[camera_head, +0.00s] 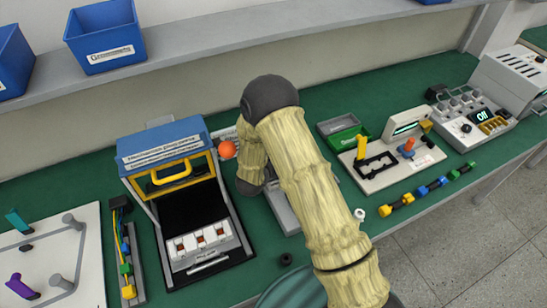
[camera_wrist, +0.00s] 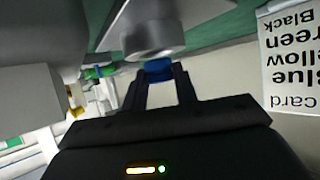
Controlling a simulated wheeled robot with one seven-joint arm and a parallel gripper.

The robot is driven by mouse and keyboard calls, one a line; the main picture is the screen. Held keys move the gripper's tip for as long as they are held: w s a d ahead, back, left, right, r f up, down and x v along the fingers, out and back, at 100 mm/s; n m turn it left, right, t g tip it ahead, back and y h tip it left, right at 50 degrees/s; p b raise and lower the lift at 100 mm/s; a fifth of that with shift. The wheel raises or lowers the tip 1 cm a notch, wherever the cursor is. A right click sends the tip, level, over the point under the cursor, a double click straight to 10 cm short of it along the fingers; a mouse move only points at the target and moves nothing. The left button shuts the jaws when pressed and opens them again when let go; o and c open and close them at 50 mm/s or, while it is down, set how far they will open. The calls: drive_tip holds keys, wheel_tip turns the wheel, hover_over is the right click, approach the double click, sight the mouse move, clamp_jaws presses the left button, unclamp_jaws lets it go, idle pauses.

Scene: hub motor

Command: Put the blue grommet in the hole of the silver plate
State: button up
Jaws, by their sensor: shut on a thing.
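My gripper (camera_wrist: 160,88) is shut on the blue grommet (camera_wrist: 158,71) in the wrist view, with the grommet between its dark fingertips. A silver-grey round part (camera_wrist: 152,36) on a wider grey body is right by the grommet, at the top of the picture. I cannot tell whether they touch, and no hole is clear to see. In the head view my arm hides the gripper and the grommet. A grey metal piece (camera_head: 282,209) shows partly behind my arm; I cannot tell whether it is the silver plate.
A blue-topped case (camera_head: 163,145) stands left of my arm, with an orange ball (camera_head: 227,149) near it. A grey device (camera_head: 393,170) and coloured connectors (camera_head: 432,187) lie to the right. A printed card (camera_wrist: 290,60) hangs at the wrist view's right.

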drive_tip(key=shift+f+b, duration=0.45)
drive_tip(key=shift+f, duration=0.15)
